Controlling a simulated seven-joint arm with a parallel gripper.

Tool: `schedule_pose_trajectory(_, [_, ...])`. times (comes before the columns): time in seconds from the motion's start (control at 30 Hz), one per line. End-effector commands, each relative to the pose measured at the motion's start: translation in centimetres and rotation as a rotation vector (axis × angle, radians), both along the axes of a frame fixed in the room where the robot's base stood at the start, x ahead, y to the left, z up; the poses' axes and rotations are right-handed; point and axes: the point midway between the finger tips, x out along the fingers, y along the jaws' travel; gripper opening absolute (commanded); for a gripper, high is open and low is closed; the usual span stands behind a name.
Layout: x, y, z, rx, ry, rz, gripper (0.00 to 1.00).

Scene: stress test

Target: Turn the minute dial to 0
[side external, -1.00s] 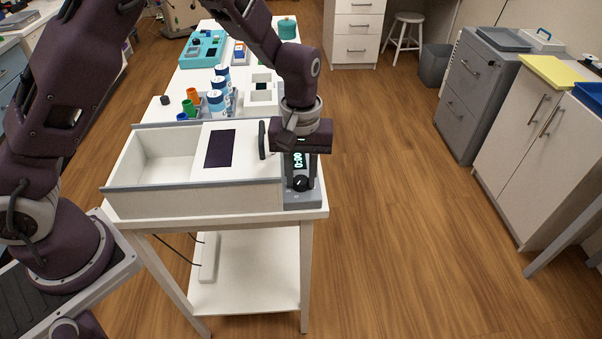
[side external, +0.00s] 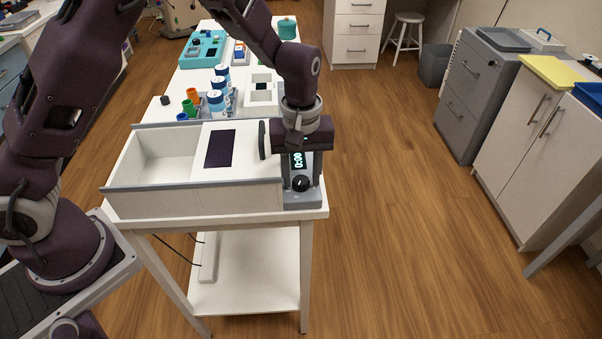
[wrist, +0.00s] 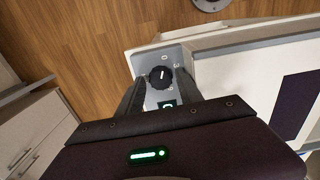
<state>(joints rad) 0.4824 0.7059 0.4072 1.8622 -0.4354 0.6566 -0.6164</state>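The black minute dial (side external: 300,184) is a round knob with a white mark, on the grey timer panel (side external: 310,198) at the right end of the white box. A lit display (side external: 298,160) beside it appears to read 0:00. In the wrist view the dial (wrist: 160,77) lies between the two dark fingers, and its white mark points nearly straight up. My gripper (wrist: 159,80) is open, with a finger on each side of the dial; I cannot tell whether either touches it. In the side view my gripper (side external: 300,170) is over the panel, partly covering its far end.
The white box has an open compartment (side external: 160,155) on the left and a sliding lid with a dark window (side external: 220,149) and a black handle (side external: 263,140) close to my gripper. Cups and blue-lidded jars (side external: 217,100) stand behind. The floor at right is clear.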

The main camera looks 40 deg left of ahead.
Motion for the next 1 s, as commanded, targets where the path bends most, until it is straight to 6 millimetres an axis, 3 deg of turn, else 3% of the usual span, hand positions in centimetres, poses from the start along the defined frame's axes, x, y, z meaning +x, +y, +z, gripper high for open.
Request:
schedule_pose_trajectory(0.33, [-0.2,0.0,0.2,0.001,0.006,-0.002,0.51])
schedule_pose_trajectory(0.7, [0.0,0.0,6.7,-0.001,-0.001,-0.002,0.51])
schedule_pose_trajectory(1.0, [0.0,0.0,8.0,0.0,0.0,-0.002,0.51])
